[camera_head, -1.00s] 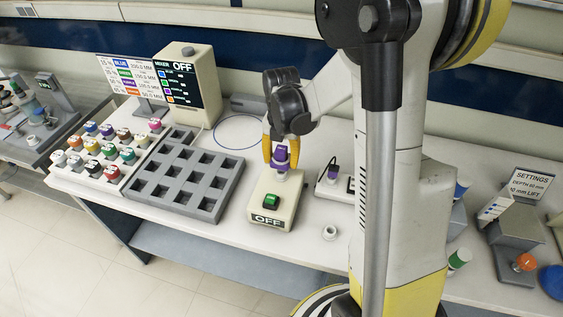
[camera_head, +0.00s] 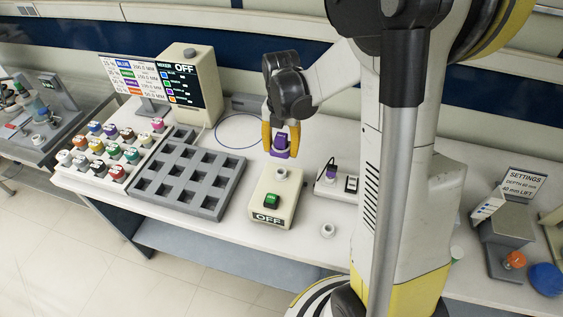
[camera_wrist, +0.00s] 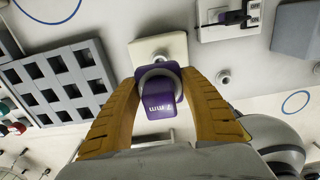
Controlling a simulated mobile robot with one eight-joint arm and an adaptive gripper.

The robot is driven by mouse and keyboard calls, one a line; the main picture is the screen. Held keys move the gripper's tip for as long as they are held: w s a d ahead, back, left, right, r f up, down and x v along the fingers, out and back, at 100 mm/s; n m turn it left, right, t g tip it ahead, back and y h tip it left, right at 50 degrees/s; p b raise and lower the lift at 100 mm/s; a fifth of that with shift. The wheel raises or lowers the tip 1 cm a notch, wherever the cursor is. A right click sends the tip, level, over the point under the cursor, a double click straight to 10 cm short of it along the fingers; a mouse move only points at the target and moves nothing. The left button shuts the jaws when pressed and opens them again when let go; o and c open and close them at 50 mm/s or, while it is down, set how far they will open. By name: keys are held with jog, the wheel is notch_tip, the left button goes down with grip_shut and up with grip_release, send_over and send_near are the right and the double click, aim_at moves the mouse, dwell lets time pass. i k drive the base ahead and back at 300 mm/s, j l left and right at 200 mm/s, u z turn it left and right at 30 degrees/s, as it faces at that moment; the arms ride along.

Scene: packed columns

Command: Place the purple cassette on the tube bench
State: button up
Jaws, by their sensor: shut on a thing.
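The purple cassette (camera_head: 281,147) is held between the yellow fingers of my gripper (camera_head: 281,140), above the cream device with a green button and an "OFF" label (camera_head: 268,205). In the wrist view the cassette (camera_wrist: 158,100) shows a marking ending in "mm", upside down, between the two fingers of my gripper (camera_wrist: 160,105). A small white socket (camera_head: 281,173) on top of the device stands just below the cassette, apart from it. I cannot tell for sure which surface is the tube bench.
A grey tray of square wells (camera_head: 188,172) lies left of the device, with a rack of coloured caps (camera_head: 110,150) beyond it. A power strip with a plug (camera_head: 338,182) and a small white ring (camera_head: 328,230) lie to the right. The mixer (camera_head: 190,85) stands behind.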

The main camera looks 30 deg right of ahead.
aim_at(357, 218)
jog(key=k+l+u, duration=0.35)
jog(key=k+l, duration=0.4)
jog(key=l, duration=0.15)
